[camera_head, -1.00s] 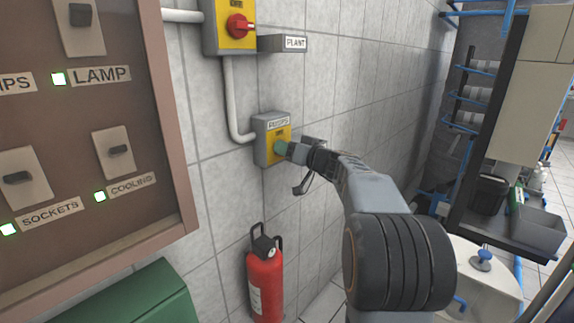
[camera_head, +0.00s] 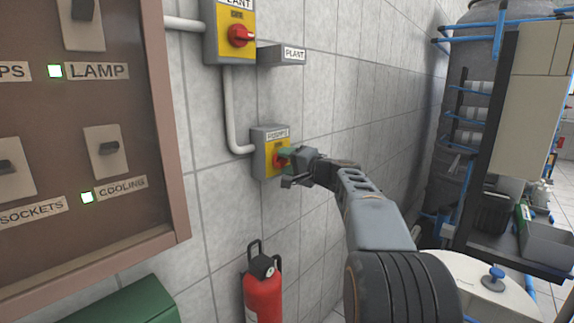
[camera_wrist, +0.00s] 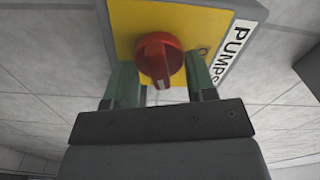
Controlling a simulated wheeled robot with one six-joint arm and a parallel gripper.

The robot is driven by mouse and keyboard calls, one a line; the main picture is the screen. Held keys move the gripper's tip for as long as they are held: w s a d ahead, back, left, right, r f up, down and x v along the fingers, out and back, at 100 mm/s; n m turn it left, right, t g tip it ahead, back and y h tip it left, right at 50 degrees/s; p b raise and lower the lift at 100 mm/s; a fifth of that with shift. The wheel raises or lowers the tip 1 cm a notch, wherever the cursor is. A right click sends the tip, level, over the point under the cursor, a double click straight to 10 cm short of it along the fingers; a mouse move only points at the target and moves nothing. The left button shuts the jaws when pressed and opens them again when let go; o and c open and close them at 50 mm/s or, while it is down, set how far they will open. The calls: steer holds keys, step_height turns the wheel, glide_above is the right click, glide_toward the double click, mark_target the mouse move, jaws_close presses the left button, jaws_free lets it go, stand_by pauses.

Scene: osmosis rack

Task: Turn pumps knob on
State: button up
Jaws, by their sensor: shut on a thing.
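The pumps box (camera_head: 262,165) is a grey wall box with a yellow face, below the plant box. Its red knob (camera_wrist: 160,60) shows in the wrist view on the yellow plate (camera_wrist: 122,20), with the PUMPS label (camera_wrist: 238,45) at the right. A pale mark on the knob points toward my gripper's base. My gripper (camera_wrist: 161,75) has green fingers on both sides of the knob and is shut on it. In the head view my gripper (camera_head: 288,157) is at the front of the box and hides most of the knob.
The plant box (camera_head: 232,50) with a red knob and a small grey ledge (camera_head: 282,56) is above. A brown switch panel (camera_head: 90,200) is at the left. A fire extinguisher (camera_head: 263,295) is below. Tiled wall at the right is clear.

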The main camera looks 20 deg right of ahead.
steer(key=shift+m, duration=1.5)
steer(key=shift+f, duration=0.1)
steer(key=o, duration=0.9)
steer(key=shift+s, duration=0.1)
steer(key=b+v, duration=0.1)
steer(key=v, duration=1.2)
steer(key=shift+s+d, duration=0.2)
steer(key=shift+s, duration=0.15)
